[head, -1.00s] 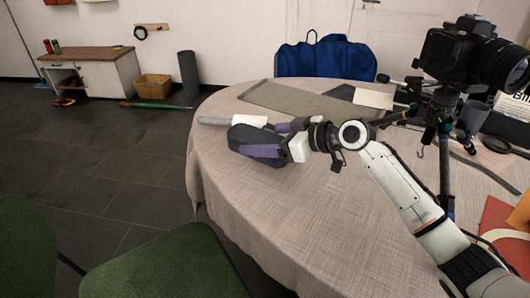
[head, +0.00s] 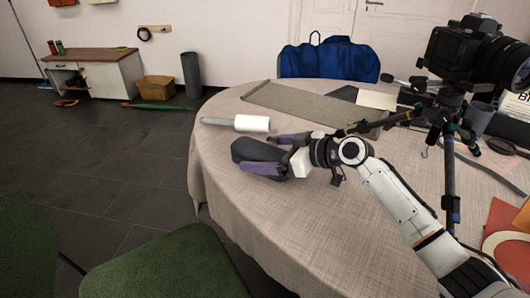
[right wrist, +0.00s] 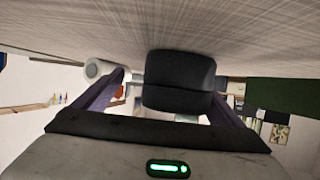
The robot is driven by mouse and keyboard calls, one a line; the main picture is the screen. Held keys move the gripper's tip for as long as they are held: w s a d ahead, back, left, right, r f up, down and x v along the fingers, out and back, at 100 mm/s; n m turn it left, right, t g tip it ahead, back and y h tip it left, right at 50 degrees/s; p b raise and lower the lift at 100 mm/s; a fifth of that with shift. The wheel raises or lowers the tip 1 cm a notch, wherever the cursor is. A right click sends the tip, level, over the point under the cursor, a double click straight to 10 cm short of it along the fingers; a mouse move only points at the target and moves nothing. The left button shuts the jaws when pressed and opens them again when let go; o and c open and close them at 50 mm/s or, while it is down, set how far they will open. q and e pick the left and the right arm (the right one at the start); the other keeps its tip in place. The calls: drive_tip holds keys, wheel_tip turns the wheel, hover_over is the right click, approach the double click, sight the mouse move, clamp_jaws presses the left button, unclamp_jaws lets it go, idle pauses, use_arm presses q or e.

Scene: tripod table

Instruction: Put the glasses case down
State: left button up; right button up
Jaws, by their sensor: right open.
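The dark grey glasses case (head: 257,149) rests on the round table near its left edge. My right gripper (head: 256,154) has purple fingers spread wide, one on each side of the case. In the right wrist view, the case (right wrist: 180,82) sits between the open fingers with a visible gap to each of them, and the tabletop appears above it in this turned picture. My left gripper is not in view.
A roller with a white roll (head: 252,123) lies just behind the case. A long grey-beige mat (head: 310,106) lies farther back. A camera on a tripod (head: 449,120) stands at the right. The tablecloth (head: 300,220) in front is clear.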

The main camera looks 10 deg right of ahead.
drive_tip(key=shift+r, duration=0.1)
use_arm(q)
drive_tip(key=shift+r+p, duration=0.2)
drive_tip(key=shift+p, duration=0.1)
use_arm(e)
drive_tip(key=shift+d+r, duration=0.1)
drive_tip(key=shift+r, duration=0.05)
use_arm(q)
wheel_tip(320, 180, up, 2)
drive_tip(key=p, duration=0.3)
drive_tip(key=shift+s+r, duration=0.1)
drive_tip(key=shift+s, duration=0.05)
use_arm(e)
drive_tip(key=v, duration=1.1)
drive_tip(key=shift+s+d+r, duration=0.15)
drive_tip(key=shift+s+d, duration=0.1)
drive_tip(key=shift+s, duration=0.05)
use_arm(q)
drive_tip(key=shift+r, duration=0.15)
